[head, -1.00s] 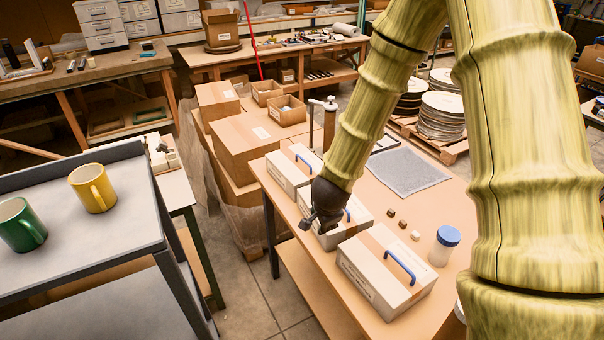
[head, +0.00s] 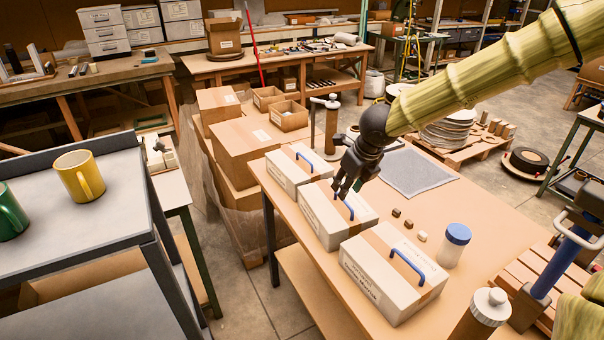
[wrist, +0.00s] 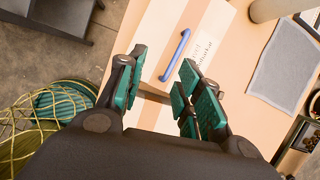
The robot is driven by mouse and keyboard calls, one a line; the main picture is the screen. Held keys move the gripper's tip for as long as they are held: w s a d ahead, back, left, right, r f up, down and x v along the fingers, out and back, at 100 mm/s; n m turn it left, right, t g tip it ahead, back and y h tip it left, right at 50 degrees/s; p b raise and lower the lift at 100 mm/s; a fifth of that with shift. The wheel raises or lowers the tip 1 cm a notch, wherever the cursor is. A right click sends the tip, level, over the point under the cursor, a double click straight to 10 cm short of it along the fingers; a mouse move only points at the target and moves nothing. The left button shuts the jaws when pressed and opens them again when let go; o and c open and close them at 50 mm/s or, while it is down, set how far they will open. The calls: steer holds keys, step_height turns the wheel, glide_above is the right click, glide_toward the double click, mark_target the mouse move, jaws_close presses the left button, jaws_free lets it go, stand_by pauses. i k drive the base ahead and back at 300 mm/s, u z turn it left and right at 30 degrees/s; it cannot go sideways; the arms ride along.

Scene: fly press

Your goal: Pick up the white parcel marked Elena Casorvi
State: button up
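Three white parcels with brown tape bands and blue handles stand in a row on the table: a near one (head: 372,290), a middle one (head: 325,222) and a far one (head: 286,172). Printed labels show on them, but I cannot read the names surely. My gripper (head: 345,182) is above the middle parcel, its fingertips close to that parcel's blue handle (head: 343,207); contact cannot be told. In the wrist view my gripper (wrist: 158,82) is open, with nothing between its pads. A parcel's blue handle (wrist: 175,55) lies beyond the fingertips; which parcel is unclear.
Small dark and pale cubes (head: 408,224) and a blue-lidded jar (head: 453,246) stand right of the parcels. A grey mat (head: 418,172) lies behind them. A brown post-like object (head: 331,130) stands near the far parcel. A grey cart with a yellow mug (head: 80,176) is at left.

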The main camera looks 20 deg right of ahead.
mark_target(293, 166)
steer(key=i, duration=1)
